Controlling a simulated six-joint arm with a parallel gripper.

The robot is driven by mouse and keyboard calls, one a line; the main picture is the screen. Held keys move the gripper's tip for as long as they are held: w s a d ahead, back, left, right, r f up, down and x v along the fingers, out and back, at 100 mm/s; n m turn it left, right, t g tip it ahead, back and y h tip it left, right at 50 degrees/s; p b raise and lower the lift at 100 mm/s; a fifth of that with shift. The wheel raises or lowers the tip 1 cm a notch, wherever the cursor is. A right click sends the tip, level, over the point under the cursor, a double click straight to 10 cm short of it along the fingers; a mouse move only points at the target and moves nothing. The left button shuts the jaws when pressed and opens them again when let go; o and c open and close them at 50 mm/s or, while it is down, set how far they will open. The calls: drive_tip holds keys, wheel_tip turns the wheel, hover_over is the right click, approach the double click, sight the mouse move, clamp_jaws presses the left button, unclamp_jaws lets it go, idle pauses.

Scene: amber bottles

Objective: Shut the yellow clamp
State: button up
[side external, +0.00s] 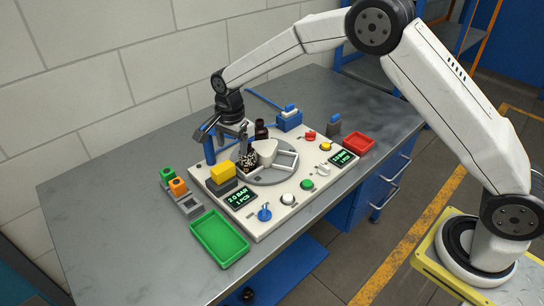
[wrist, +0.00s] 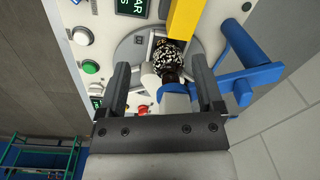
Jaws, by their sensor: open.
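The yellow clamp (side external: 222,172) is a yellow block on a dark base at the left of the white panel. In the wrist view, its yellow bar (wrist: 184,20) lies at the top, beside a dark speckled bottle (wrist: 166,54). I cannot tell whether the clamp is open or shut. My gripper (side external: 230,132) is over the panel's back left, above and behind the clamp. In the wrist view, my gripper (wrist: 160,62) is open, with the bottle beyond and between its fingertips. No grip on anything shows.
A blue post with an arm (wrist: 246,74) stands close beside one finger. The panel (side external: 262,222) carries a grey turntable, buttons and displays. A dark bottle (side external: 261,130) stands behind. A green tray (side external: 219,238) is front left, a red tray (side external: 359,144) right. The far-left tabletop is clear.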

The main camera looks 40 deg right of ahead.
sight(216, 170)
drive_tip(key=w+a+f+m, duration=0.1)
drive_tip(key=a+m, duration=0.1)
drive_tip(key=w+a+f+m, duration=0.1)
drive_tip(key=w+a+f, duration=0.1)
drive_tip(key=shift+w+m+g, duration=0.3)
drive_tip(key=shift+m, duration=0.1)
drive_tip(key=shift+f, duration=0.15)
drive_tip(key=shift+d+f, duration=0.1)
drive_tip(key=shift+f, duration=3.7)
drive_tip(key=shift+c, duration=0.2)
clamp_jaws()
